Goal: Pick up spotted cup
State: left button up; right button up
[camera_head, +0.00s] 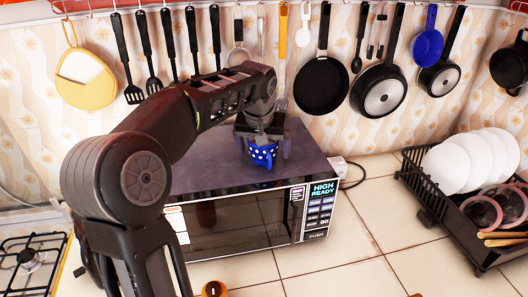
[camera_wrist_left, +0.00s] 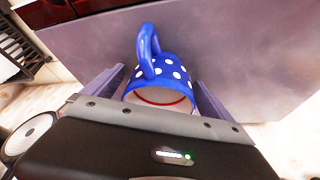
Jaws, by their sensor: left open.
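The spotted cup (camera_head: 262,155) is blue with white dots and stands on top of the microwave (camera_head: 210,170). In the left wrist view the cup (camera_wrist_left: 172,75) shows its handle pointing away from the gripper and its reddish-rimmed opening facing the gripper. My left gripper (camera_head: 262,146) is over the cup. In the wrist view its two fingers (camera_wrist_left: 155,92) are apart, one on each side of the cup. I cannot tell whether either finger touches it. The gripper hides part of the cup in the head view. My right gripper is not in view.
Pans and utensils hang along the back wall, including a black pan (camera_head: 321,86) behind the microwave. A black dish rack (camera_head: 430,200) with white plates stands at the right. A stove (camera_head: 32,262) is at the lower left. Tiled counter between microwave and rack is mostly clear.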

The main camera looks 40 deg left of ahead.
pick_arm(q)
jog(key=c, duration=1.6)
